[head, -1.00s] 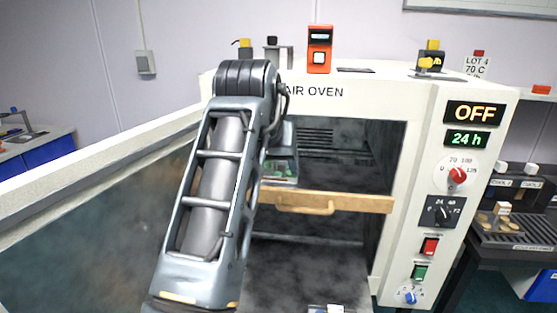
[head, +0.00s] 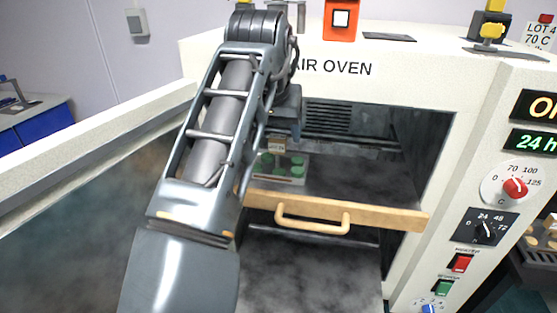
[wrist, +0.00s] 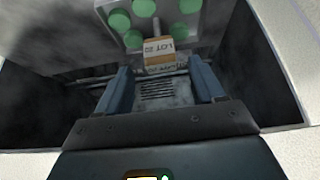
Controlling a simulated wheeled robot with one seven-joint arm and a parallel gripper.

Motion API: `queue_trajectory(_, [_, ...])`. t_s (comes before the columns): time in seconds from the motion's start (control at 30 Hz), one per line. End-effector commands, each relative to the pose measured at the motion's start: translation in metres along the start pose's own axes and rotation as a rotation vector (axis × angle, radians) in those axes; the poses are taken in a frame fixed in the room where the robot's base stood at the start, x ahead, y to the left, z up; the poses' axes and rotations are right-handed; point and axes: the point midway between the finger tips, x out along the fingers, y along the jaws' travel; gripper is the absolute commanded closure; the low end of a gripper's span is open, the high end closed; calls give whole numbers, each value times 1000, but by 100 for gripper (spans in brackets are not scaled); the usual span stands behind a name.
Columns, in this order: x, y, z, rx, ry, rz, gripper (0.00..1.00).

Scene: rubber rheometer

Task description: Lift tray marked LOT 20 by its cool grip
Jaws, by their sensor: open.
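The tray (head: 290,176) lies inside the open oven, on the shelf behind the wooden front bar, with several green discs on it. Its tan tag (head: 277,144) is at its back edge in the head view. In the wrist view the tag (wrist: 160,47) reads LOT 20 upside down, with a tan and grey piece, probably the grip, just below it. My gripper (wrist: 165,82) is open and empty, its two blue fingers apart on either side of the tag's line. The tag appears beyond the fingertips, not between them. In the head view my arm hides the fingers.
The oven (head: 330,68) has its door (head: 90,220) swung open at the left. The wooden bar (head: 380,212) with a handle (head: 312,218) crosses the opening's front. Oven side walls stand close around my gripper. The control knobs (head: 514,188) are on the right panel.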

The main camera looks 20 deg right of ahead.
Motion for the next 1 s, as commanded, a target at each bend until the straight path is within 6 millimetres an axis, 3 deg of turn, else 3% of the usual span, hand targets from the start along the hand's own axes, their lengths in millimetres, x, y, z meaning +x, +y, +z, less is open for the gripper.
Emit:
queue_trajectory(0.3, [41, -2, 3, 0, -1, 1, 32])
queue_trajectory(0.63, [49, -2, 3, 1, 0, 0, 32])
queue_trajectory(1.0, [48, -2, 3, 0, 0, 0, 67])
